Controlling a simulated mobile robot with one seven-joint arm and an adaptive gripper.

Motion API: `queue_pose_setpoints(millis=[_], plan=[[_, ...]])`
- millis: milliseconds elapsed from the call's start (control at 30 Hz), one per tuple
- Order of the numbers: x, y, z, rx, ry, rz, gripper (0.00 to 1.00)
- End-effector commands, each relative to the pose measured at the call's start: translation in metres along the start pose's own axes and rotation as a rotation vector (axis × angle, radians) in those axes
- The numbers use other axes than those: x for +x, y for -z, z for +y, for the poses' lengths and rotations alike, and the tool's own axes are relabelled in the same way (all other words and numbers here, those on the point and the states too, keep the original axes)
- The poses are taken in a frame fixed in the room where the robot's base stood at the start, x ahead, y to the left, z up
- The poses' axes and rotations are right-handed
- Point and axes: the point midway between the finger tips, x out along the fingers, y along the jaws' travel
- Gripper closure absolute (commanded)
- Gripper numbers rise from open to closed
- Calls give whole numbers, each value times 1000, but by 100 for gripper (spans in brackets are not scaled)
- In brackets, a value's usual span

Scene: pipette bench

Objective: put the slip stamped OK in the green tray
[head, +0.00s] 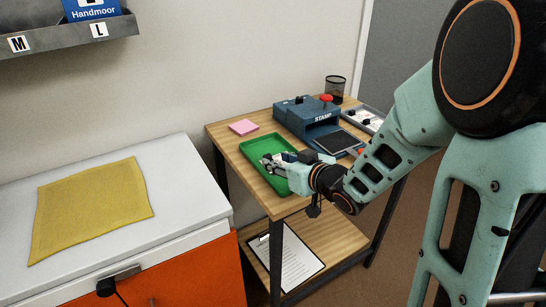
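The green tray (284,141) lies on the wooden bench, left of the blue stamp machine. My gripper (266,164) is over the tray in the head view, its fingers pointing left. The fingers are small and pale here, so I cannot tell whether they are open or shut, or whether they hold a slip. I cannot make out any slip stamped OK. My gripper and wrist hide part of the tray. The blue machine (310,116) is marked STAMP and has a red knob on top.
A pink note pad (243,127) lies behind the tray. A clipboard (298,258) lies on the lower shelf. A yellow cloth (92,207) covers part of the white cabinet top.

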Motion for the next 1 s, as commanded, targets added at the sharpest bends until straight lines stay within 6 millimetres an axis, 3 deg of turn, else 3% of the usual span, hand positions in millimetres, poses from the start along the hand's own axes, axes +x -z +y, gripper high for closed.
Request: queue_pose_setpoints(millis=[100, 233, 533, 1000], plan=[[-33, 4, 1, -1, -3, 1, 66], [-61, 2, 1, -2, -3, 2, 66], [-81, 0, 0, -2, -1, 2, 66], [-84, 3, 3, 5, -7, 6, 66]])
